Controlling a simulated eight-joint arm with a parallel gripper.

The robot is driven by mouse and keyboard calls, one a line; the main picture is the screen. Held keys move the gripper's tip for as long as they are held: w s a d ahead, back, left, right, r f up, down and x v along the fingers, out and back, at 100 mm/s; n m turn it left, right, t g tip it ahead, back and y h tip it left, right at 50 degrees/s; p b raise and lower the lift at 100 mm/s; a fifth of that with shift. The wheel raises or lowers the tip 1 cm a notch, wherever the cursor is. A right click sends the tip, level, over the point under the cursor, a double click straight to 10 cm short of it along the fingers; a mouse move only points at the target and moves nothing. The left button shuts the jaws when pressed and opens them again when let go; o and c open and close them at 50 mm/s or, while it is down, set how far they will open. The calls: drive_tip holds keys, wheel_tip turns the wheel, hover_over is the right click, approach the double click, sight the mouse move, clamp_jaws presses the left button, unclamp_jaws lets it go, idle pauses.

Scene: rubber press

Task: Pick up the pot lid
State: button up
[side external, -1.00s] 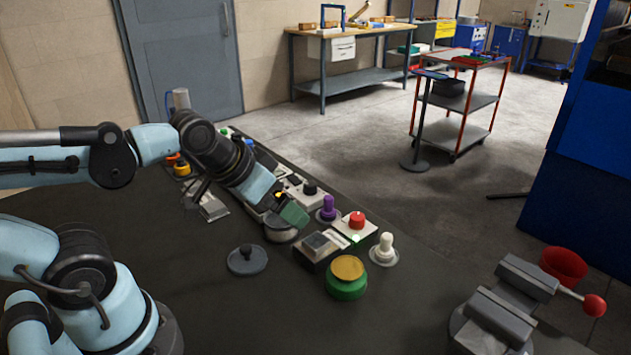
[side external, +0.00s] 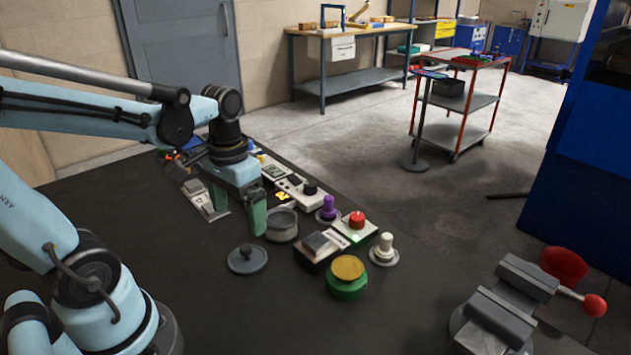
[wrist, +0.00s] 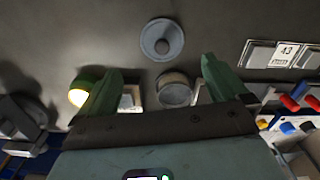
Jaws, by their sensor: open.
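The pot lid (side external: 247,259) is a flat grey disc with a dark knob on top. It lies knob up on the dark table, apart from the grey pot (side external: 282,224). In the wrist view the lid (wrist: 162,40) is beyond my fingertips, roughly centred between them, and the pot (wrist: 174,89) shows between the fingers. My gripper (side external: 239,205) has two green fingers pointing down, spread wide and empty. It is above the table, behind the lid in the side view. The fingers also frame the wrist view (wrist: 161,68).
A green button with a yellow top (side external: 347,277), a red button box (side external: 357,222), a white knob (side external: 384,248) and a purple knob (side external: 328,209) stand right of the pot. A vise (side external: 505,300) is at the right. The table left of and in front of the lid is clear.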

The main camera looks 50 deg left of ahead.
sight(245, 247)
drive_tip(key=shift+f, duration=2.75)
drive_tip(key=shift+w+a+f, duration=0.1)
drive_tip(key=shift+f, duration=0.6)
drive_tip(key=shift+w+a+f, duration=0.1)
drive_tip(key=shift+f, duration=1.75)
drive_tip(key=shift+c, duration=0.5)
drive_tip(key=c, duration=0.7)
